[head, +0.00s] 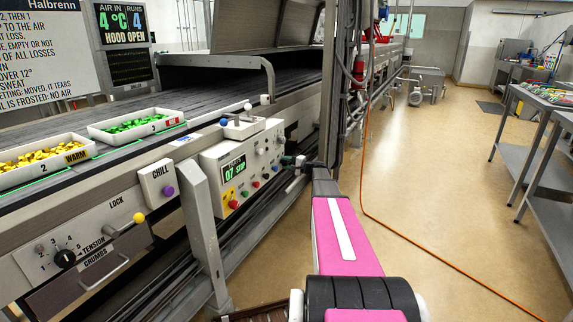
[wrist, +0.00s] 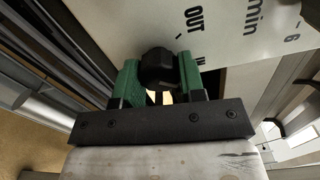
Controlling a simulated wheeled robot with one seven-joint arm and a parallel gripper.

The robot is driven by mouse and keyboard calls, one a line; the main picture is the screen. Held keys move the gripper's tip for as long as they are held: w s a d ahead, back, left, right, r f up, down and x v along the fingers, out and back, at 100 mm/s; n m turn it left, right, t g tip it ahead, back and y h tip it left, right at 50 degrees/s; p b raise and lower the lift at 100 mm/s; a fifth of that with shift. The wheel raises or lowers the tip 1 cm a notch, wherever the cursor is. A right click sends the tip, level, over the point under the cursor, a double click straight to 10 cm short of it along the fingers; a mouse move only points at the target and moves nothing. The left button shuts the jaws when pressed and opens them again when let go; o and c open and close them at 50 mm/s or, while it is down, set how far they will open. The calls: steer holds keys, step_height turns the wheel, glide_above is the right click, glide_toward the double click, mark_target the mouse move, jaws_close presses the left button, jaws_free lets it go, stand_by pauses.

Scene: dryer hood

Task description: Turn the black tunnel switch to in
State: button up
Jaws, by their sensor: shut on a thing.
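The black switch (wrist: 157,68) shows in the wrist view as a dark round knob against a pale panel. My gripper (wrist: 158,85) has its green fingers on either side of the knob, shut on it. Printing on the panel beside it reads "OUT"; another mark next to the right finger is partly covered. I cannot tell which way the knob points. In the head view my gripper (head: 292,161) is at the right end of the control panel (head: 238,150), small and dark, and the switch cannot be made out there.
The panel carries a green display (head: 234,168), coloured buttons and a white-knobbed lever. Trays of yellow pieces (head: 45,163) and green pieces (head: 133,125) lie on the belt. Steel posts stand close behind my arm. An orange hose (head: 364,190) crosses the open floor at right.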

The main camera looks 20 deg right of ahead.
steer(key=shift+m, duration=0.6)
steer(key=shift+d, duration=0.1)
steer(key=o, duration=0.9)
steer(key=shift+o, duration=0.2)
steer(key=shift+s, duration=0.1)
steer(key=v, duration=1)
steer(key=shift+s+d, duration=0.2)
steer(key=shift+d, duration=0.05)
steer(key=shift+a, duration=0.1)
